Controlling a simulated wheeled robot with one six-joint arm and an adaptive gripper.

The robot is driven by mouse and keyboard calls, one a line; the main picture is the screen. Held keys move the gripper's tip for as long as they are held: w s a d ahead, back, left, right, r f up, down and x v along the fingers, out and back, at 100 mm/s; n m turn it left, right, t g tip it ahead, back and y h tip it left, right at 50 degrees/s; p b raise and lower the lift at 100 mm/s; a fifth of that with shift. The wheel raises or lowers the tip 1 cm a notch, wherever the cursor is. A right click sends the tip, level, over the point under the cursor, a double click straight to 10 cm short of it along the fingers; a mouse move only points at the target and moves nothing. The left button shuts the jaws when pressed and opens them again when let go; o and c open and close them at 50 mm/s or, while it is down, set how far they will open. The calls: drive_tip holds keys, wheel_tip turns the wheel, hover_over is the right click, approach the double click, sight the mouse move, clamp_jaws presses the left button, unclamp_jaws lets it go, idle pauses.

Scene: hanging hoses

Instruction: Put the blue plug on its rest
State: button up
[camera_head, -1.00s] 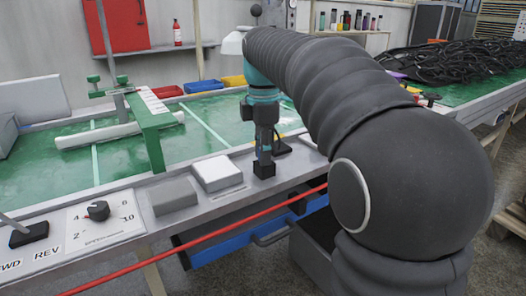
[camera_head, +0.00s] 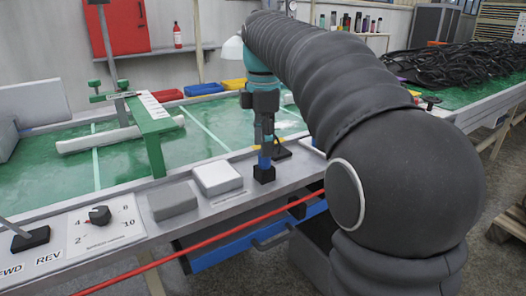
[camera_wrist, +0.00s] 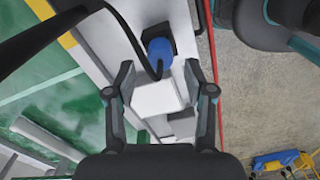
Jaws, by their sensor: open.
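The blue plug (camera_head: 264,162) stands upright at the black rest (camera_head: 264,175) on the grey front ledge of the table. In the wrist view the blue plug (camera_wrist: 160,50) shows against the square black rest (camera_wrist: 171,33), with a black hose curving to it. My gripper (camera_head: 265,143) is just above the plug in the head view. In the wrist view my gripper (camera_wrist: 159,79) is open, its two fingers apart and nothing between the tips; the plug lies beyond them. How deep the plug sits is hidden.
A white block (camera_head: 217,174) and a grey block (camera_head: 173,200) stand left of the rest on the ledge. A red line (camera_head: 215,232) runs along the front. A green frame (camera_head: 151,130) stands on the green table farther left.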

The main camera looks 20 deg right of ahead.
wheel_tip(320, 180, up, 8)
drive_tip(key=p, duration=0.1)
drive_tip(key=shift+r+p, duration=0.2)
drive_tip(key=shift+p, duration=0.15)
drive_tip(key=s+f+m+t, duration=0.5)
drive_tip(key=s+f+m, duration=1.3)
drive_tip(key=s+f, duration=0.4)
drive_tip(key=shift+s+t, duration=0.3)
drive_tip(key=shift+s, duration=0.2)
drive_tip(key=shift+d, duration=0.1)
drive_tip(key=shift+c, duration=0.3)
